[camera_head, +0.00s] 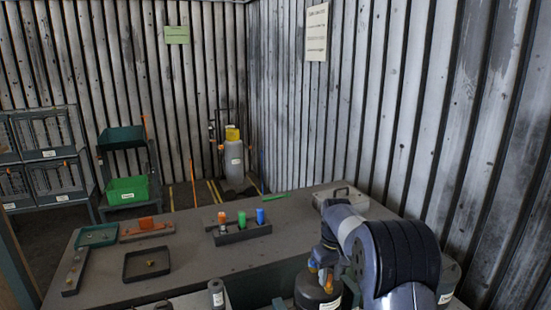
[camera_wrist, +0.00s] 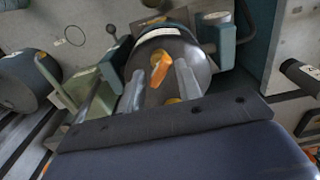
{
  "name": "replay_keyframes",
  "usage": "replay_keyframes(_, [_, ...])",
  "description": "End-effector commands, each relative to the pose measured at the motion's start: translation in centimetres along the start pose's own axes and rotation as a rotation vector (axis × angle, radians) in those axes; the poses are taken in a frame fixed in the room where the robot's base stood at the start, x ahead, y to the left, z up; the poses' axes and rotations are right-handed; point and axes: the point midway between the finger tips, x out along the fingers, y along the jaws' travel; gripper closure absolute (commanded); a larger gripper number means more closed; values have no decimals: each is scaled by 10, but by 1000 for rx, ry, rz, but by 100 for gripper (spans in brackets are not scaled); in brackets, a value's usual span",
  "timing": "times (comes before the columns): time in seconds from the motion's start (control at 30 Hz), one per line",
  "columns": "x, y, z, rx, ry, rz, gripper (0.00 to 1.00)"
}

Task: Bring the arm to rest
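My gripper (camera_wrist: 160,84) shows in the wrist view with its two pale fingers apart. An orange lever-like part (camera_wrist: 159,68) shows between the fingertips, in front of a dark cylinder (camera_wrist: 190,48) with a pale ring. I cannot tell whether the fingers touch the cylinder. Nothing is clearly clamped between them. In the head view my arm comes in from the lower right and bends down, with the gripper end close above a dark cylinder (camera_head: 318,292) at the table's near side. The fingertips are hard to make out there.
The grey table (camera_head: 190,235) holds a rack of coloured pegs (camera_head: 240,233), a shallow dark tray (camera_head: 146,264), a green tray (camera_head: 97,236) and a grey case (camera_head: 341,196). More dark cylinders stand close to the gripper. The table's middle is partly clear. Corrugated walls stand behind.

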Motion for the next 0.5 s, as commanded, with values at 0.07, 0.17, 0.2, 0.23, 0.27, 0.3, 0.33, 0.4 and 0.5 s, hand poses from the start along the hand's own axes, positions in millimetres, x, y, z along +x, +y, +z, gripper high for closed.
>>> replay_keyframes(0.07, [0,0,0,-63,1,0,67])
replay_keyframes(0.17, [0,0,0,-146,1,0,67])
replay_keyframes(0.2, [0,0,0,-179,1,0,67])
replay_keyframes(0.23, [0,0,0,-204,0,0,67])
replay_keyframes(0.27, [0,0,0,-228,0,0,67])
replay_keyframes(0.3, [0,0,0,-260,0,0,67])
replay_keyframes(0.33, [0,0,0,-283,0,0,67])
replay_keyframes(0.4, [0,0,0,-336,0,0,67])
replay_keyframes(0.5, [0,0,0,-398,-1,0,67])
